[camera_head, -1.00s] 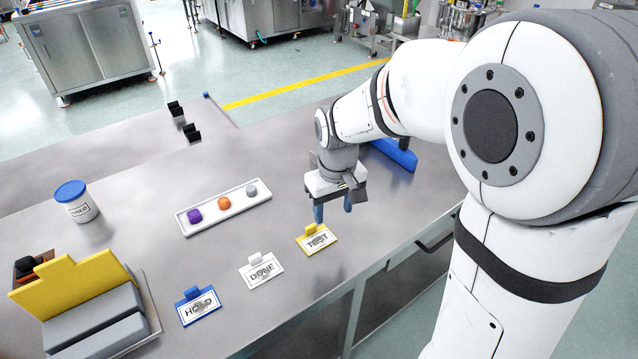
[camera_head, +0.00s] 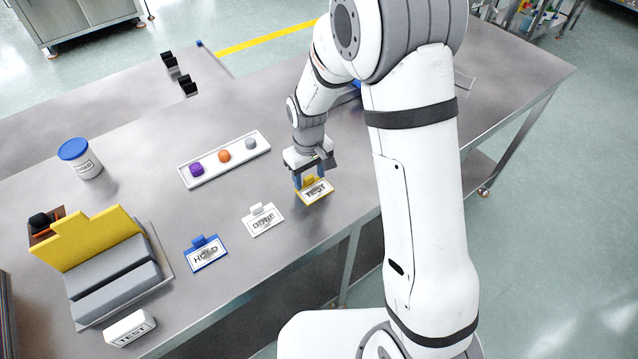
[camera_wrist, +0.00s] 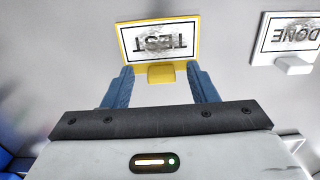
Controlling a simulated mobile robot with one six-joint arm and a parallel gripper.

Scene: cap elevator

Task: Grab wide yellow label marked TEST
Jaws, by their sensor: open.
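The wide yellow label (camera_head: 317,192) marked TEST lies on the grey table near its front edge, with a small yellow grip tab (camera_wrist: 161,74) on one side. In the wrist view the yellow label (camera_wrist: 158,19) appears upside down at the top. My gripper (camera_head: 310,181) is just above the label's tab side. In the wrist view its two blue fingers (camera_wrist: 160,84) are open, one on each side of the tab, with gaps to it. Whether the fingertips are down at tab height I cannot tell.
A white DONE label (camera_head: 263,219) and a blue HOLD label (camera_head: 206,254) lie to the left. A white tray (camera_head: 184,172) with purple, orange and grey caps is behind them. A blue-lidded jar (camera_head: 83,160), a yellow-and-grey stand (camera_head: 108,250) and a white TEST block (camera_head: 130,328) stand further left.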

